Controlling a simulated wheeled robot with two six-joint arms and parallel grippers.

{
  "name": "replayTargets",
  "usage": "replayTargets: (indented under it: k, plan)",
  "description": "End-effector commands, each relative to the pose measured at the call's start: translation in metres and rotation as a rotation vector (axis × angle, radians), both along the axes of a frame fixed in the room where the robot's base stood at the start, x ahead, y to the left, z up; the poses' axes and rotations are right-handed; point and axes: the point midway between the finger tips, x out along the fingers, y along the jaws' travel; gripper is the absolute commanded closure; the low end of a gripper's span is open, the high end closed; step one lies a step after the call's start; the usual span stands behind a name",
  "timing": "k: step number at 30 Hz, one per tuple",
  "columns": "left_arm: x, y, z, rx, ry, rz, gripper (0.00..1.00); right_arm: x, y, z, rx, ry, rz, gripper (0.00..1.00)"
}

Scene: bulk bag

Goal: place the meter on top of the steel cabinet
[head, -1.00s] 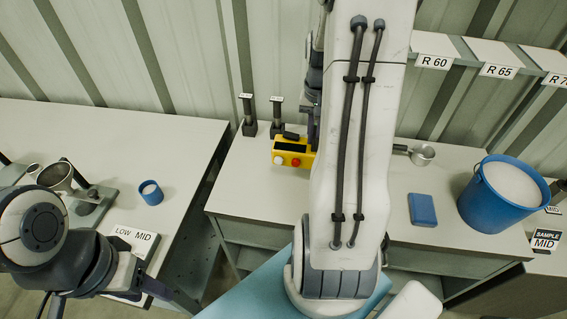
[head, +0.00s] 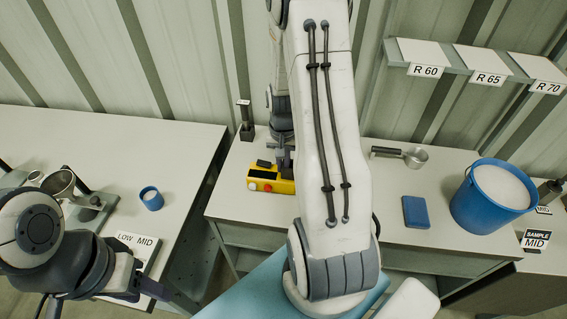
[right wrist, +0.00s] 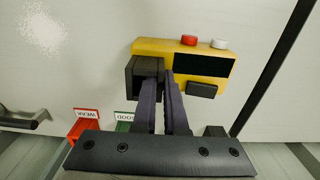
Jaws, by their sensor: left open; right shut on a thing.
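The meter, a yellow box with a dark display and a red and a white button (head: 268,181), is at the left part of the middle grey-white cabinet top (head: 350,205). It also shows in the right wrist view (right wrist: 187,48). My right gripper (head: 284,160) is shut on the meter's dark part; its fingers (right wrist: 168,80) show close together there. I cannot tell whether the meter touches the top or hangs just above it. My right arm hides part of the cabinet. My left gripper (head: 158,291) is open and empty at the lower left.
A blue bucket (head: 490,203), blue block (head: 416,212) and scoop (head: 415,157) stand on the right part of the top. A dark post (head: 246,120) stands behind the meter. In the wrist view, red (right wrist: 83,124) and green (right wrist: 124,122) labelled items sit near the wall. A gap separates the left table (head: 110,140).

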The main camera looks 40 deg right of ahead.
Motion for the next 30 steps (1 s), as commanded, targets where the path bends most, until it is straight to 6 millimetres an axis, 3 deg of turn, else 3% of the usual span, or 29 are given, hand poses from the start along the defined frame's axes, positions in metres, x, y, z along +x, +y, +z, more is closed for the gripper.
replayTargets:
  k: [5, 6, 8, 20, 23, 30]
  plan:
    - [0.0, 0.0, -0.003, 0.0, 0.0, 0.0, 0.5, 0.0, 0.0, -0.003, -0.001, -0.001, 0.0, 1.0]
    - [0.0, 0.0, -0.002, 0.0, 0.0, 0.0, 0.5, 0.0, 0.0, -0.003, 0.0, 0.0, 0.0, 0.83]
    - [0.0, 0.0, -0.002, 0.0, 0.0, 0.0, 0.5, 0.0, 0.0, -0.003, 0.0, 0.0, 0.0, 0.6]
    - [0.0, 0.0, 0.0, 0.0, 0.0, 0.0, 0.5, 0.0, 0.0, 0.003, -0.001, -0.002, 0.0, 0.6]
    - [0.0, 0.0, -0.002, 0.0, 0.0, 0.0, 0.5, 0.001, -0.001, 0.015, -0.003, -0.005, 0.0, 0.6]
    - [0.0, 0.0, -0.008, 0.0, 0.0, 0.0, 0.5, 0.001, -0.001, 0.066, -0.004, -0.007, 0.0, 0.6]
